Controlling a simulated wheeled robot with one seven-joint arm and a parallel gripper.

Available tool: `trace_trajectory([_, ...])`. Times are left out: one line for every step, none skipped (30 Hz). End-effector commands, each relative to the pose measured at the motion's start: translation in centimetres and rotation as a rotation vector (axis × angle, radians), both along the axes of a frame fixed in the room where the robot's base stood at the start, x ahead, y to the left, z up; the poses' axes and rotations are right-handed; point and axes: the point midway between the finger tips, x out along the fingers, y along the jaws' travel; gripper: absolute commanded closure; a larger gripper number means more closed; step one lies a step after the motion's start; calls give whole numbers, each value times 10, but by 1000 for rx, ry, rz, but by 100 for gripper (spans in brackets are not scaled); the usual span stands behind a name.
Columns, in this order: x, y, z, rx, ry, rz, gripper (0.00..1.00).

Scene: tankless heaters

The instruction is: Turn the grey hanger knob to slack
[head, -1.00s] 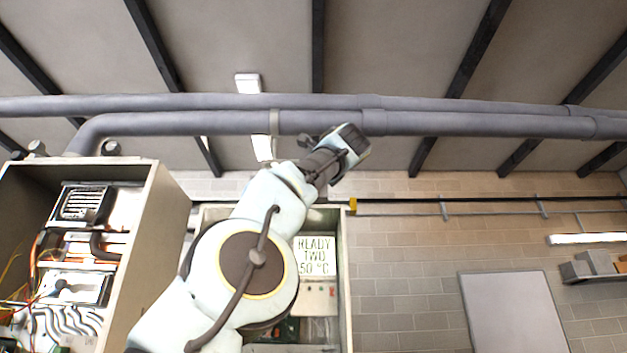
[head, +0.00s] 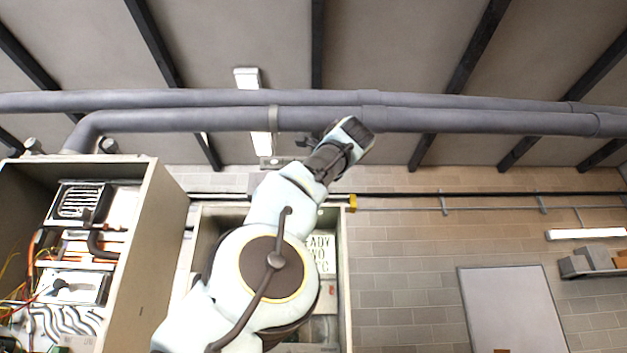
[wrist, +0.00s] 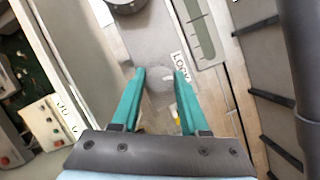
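In the wrist view my gripper (wrist: 160,74) is open, its two teal fingers apart with nothing held between them. Beyond the fingertips is a grey plate (wrist: 160,40) with a white label (wrist: 180,66) that seems to read LOCK. A dark grey round part (wrist: 125,4), possibly the hanger knob, is cut off at the top edge, ahead and left of the fingers. A paler round patch lies between the fingertips; I cannot tell what it is. In the head view the arm's far end is near the pipes, and the teal fingers cannot be made out.
Two grey pipes (head: 440,120) run across below the ceiling, with a hanger strap (head: 272,120) around them. An open heater cabinet (head: 150,230) with exposed wiring stands left. Another cabinet (head: 343,270) is partly behind my arm.

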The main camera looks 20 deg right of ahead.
Motion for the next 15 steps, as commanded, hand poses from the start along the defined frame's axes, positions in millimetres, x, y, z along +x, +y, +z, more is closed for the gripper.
trace_trajectory([0,0,0,1,0,0,49])
trace_trajectory([0,0,0,1,0,0,46])
trace_trajectory([0,0,0,1,-1,0,41])
trace_trajectory([0,0,0,1,-1,0,38])
trace_trajectory([0,0,0,1,-1,0,35])
trace_trajectory([0,0,0,1,-1,0,31])
trace_trajectory([0,0,0,1,-1,0,31])
trace_trajectory([0,0,0,0,-1,0,31])
trace_trajectory([0,0,0,0,-2,-1,31])
trace_trajectory([0,0,1,0,-2,-1,31])
trace_trajectory([0,0,1,0,-2,-1,31])
trace_trajectory([0,0,0,0,-2,-1,31])
trace_trajectory([-1,0,0,0,-2,-1,31])
trace_trajectory([-2,0,0,0,-2,-1,31])
trace_trajectory([-4,0,-1,0,-2,-2,31])
